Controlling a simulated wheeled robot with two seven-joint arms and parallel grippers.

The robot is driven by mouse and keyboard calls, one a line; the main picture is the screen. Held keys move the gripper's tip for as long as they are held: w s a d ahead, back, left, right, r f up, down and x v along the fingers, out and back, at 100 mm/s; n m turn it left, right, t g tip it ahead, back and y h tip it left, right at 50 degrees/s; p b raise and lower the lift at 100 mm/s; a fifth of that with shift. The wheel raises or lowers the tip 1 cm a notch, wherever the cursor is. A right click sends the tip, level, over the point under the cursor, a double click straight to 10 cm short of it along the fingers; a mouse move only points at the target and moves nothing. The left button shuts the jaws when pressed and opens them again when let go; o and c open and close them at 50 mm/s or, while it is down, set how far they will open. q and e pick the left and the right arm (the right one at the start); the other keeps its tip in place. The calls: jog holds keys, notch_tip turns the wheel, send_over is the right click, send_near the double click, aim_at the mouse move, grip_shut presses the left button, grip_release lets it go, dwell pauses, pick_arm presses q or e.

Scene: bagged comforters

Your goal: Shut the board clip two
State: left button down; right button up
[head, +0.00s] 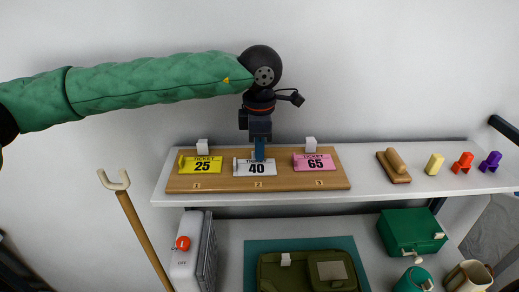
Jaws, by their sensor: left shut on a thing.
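A wooden board (222,183) on the white shelf carries three ticket cards over the numbers 1, 2 and 3. The white card 40 (256,170) is in the middle spot, number 2. My left gripper (259,158) comes down from above at the middle of the board's back edge, at the top of that card. Its blue fingers are shut on board clip two, which they almost wholly hide. I cannot tell how far the clip is tilted. My right gripper is not in view.
The yellow card 25 (201,165) and pink card 65 (314,162) flank it, with white clips (202,147) and (310,144) standing behind them. A wooden block (394,166) and coloured pieces (434,164) stand right. Below are a switch box (187,259) and green case (409,229).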

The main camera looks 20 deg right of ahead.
pick_arm(q)
jog(key=c, duration=1.6)
grip_release()
jog(key=shift+o, duration=0.2)
jog(key=shift+r, duration=0.1)
jog(key=shift+r, duration=0.6)
notch_tip(320, 180, up, 6)
jog(key=shift+f+b, duration=0.1)
jog(key=shift+b, duration=0.2)
jog(key=shift+r, duration=0.3)
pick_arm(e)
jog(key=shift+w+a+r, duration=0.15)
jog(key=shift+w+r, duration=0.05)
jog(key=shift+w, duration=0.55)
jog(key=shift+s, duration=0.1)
